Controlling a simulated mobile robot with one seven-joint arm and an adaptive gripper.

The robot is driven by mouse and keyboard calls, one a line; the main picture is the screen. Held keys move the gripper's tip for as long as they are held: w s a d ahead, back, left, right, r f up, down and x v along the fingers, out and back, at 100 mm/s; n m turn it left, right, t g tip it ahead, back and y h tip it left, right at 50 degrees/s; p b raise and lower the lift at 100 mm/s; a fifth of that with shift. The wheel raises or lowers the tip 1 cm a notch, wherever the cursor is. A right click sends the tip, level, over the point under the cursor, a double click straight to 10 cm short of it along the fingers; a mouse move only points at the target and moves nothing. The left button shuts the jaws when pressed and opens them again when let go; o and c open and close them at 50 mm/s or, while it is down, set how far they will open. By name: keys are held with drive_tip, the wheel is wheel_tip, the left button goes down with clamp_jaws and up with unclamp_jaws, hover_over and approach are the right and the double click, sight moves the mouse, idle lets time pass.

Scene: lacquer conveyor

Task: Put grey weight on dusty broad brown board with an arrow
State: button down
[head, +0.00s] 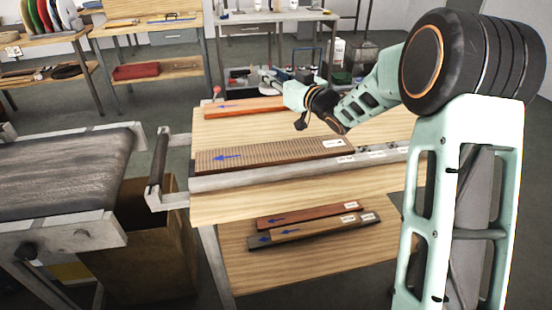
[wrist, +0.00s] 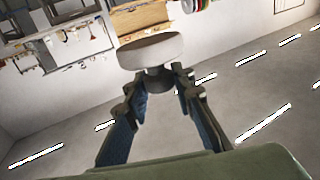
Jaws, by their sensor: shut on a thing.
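My gripper (wrist: 159,80) is shut on a grey weight (wrist: 150,50), a round disc with a narrower neck between the fingertips. In the wrist view the weight is in the air. In the head view my gripper (head: 268,78) is small, beyond the workbench's back edge, and the weight cannot be told clearly there. A broad brown board (head: 290,153) with a greyish, striped top and a blue arrow lies along the rail on the workbench. A white label is at its right end. My gripper is behind and above this board, apart from it.
An orange-brown board (head: 248,107) with an arrow lies at the back of the workbench (head: 240,207). A reddish board (head: 305,216) and a dark-edged board (head: 320,231) lie on its lower shelf. A conveyor (head: 65,165) stands at left, with a brown bin (head: 150,230) beside it.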

drive_tip(key=s+f, duration=0.2)
drive_tip(key=s, duration=0.2)
drive_tip(key=s+d+f, duration=0.1)
drive_tip(key=s+f, duration=0.2)
drive_tip(key=s, duration=0.1)
drive_tip(key=s+d+f, duration=0.1)
drive_tip(key=s+f, duration=0.2)
drive_tip(key=s, duration=0.1)
drive_tip(key=shift+s+d+f+b, duration=0.15)
drive_tip(key=shift+s+f+b, duration=0.1)
drive_tip(key=shift+s+b, duration=0.1)
drive_tip(key=shift+s+d+f, duration=0.1)
drive_tip(key=shift+s+f, duration=0.15)
drive_tip(key=shift+f, duration=0.15)
drive_tip(key=shift+s+f, duration=0.15)
drive_tip(key=shift+f, duration=0.7)
drive_tip(key=shift+s+f, duration=0.1)
drive_tip(key=shift+f, duration=0.75)
drive_tip(key=shift+f+b, duration=0.15)
drive_tip(key=shift+b, duration=0.2)
drive_tip(key=c, duration=1.7)
unclamp_jaws()
drive_tip(key=shift+o, duration=0.2)
drive_tip(key=v, duration=1.2)
